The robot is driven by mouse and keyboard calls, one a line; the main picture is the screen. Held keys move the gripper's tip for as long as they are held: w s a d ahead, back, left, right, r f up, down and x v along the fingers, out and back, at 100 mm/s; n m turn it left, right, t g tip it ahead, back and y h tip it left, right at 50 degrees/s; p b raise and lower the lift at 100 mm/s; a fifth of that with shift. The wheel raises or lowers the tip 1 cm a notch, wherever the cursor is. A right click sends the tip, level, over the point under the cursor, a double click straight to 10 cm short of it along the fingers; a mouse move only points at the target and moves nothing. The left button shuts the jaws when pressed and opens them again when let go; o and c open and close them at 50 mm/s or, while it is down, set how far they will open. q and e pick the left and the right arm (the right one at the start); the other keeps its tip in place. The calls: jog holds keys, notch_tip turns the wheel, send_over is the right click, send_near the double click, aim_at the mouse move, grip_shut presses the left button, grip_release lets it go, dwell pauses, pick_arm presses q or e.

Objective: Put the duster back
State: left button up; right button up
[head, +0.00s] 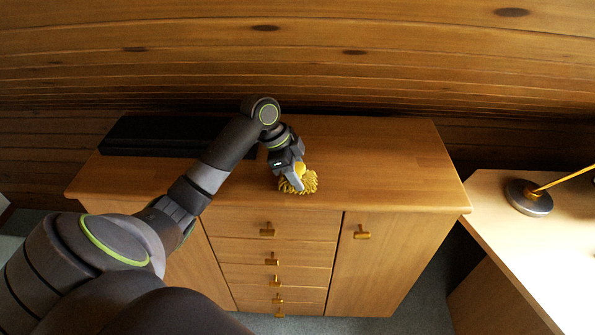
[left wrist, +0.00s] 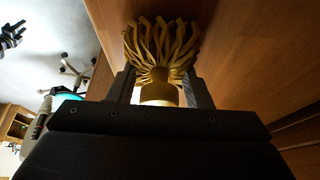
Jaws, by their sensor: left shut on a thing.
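The duster (head: 310,182) is yellow with a shaggy head of thick strands. In the head view it is at the top of the wooden cabinet, near the middle. My left gripper (head: 299,176) is shut on the duster. In the left wrist view the duster (left wrist: 160,50) shows between the two fingers (left wrist: 160,88), its strands pointing away from the gripper. I cannot tell whether the strands touch the cabinet top.
The wooden cabinet (head: 380,160) has drawers and doors with brass knobs. A long black object (head: 160,135) lies at its back left. A desk (head: 500,190) with a lamp base (head: 529,198) stands at right. The cabinet top's right half is clear.

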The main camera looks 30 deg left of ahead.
pick_arm(q)
jog(key=shift+f, duration=0.15)
jog(key=o, duration=1)
jog(key=v, duration=0.5)
jog(key=s+a, duration=0.2)
jog(key=a, duration=0.1)
jog(key=s+a+b, duration=0.1)
jog(key=s+a, duration=0.1)
jog(key=a, duration=0.2)
jog(key=s+a+b, duration=0.1)
jog(key=a, duration=0.2)
jog(key=shift+s+a, duration=0.25)
jog(key=shift+s, duration=0.15)
